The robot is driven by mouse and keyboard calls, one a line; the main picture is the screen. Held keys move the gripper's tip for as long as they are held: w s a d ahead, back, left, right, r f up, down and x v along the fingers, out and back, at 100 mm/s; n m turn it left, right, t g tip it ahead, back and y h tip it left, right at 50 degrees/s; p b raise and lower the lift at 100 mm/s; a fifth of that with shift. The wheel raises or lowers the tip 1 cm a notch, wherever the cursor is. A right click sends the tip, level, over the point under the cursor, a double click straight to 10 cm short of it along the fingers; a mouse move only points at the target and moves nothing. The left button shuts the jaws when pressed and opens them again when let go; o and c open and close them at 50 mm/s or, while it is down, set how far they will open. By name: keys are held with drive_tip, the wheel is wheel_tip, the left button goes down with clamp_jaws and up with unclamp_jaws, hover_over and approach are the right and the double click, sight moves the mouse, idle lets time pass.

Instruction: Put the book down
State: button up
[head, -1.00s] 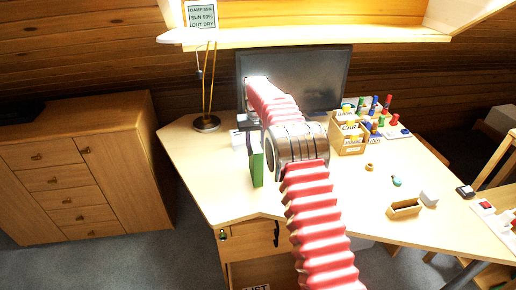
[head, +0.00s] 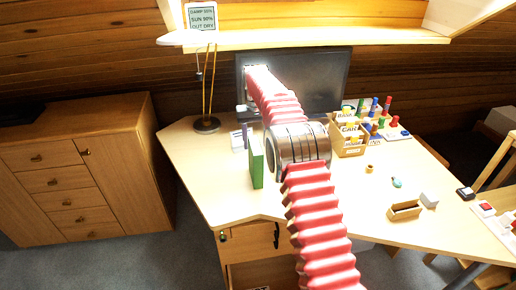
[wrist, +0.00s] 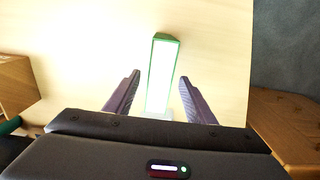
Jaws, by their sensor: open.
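The green book (head: 256,163) stands upright on the left part of the desk, beside my arm. In the wrist view I see it end-on as a green cover around a pale strip of pages (wrist: 161,78). My gripper (wrist: 159,77) is open, with one dark finger on each side of the book. Gaps show between the book and both fingers, so neither appears to touch it. In the head view my arm hides most of the gripper.
The wooden desk (head: 205,170) carries a lamp (head: 207,123), a monitor (head: 320,80), a labelled wooden box (head: 349,142) with blocks, and a small open tray (head: 404,211). A drawer cabinet (head: 75,175) stands at left. The desk's front middle is clear.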

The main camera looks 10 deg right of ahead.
wheel_tip(320, 180, up, 8)
drive_tip(key=shift+f, duration=0.15)
idle(0.7)
drive_tip(key=s+r+t, duration=0.3)
drive_tip(key=s+r, duration=1.4)
drive_tip(key=s, duration=0.4)
drive_tip(key=s+f+t, duration=0.1)
drive_tip(key=s+f, duration=0.2)
drive_tip(key=s, duration=0.5)
drive_tip(key=s+f, duration=0.4)
drive_tip(key=s, duration=0.5)
drive_tip(key=s+f+t, duration=0.1)
drive_tip(key=s+f, duration=0.2)
drive_tip(key=s, duration=0.6)
drive_tip(key=shift+s+d+f+t, duration=0.2)
drive_tip(key=shift+d+f+t, duration=0.1)
drive_tip(key=shift+d, duration=0.1)
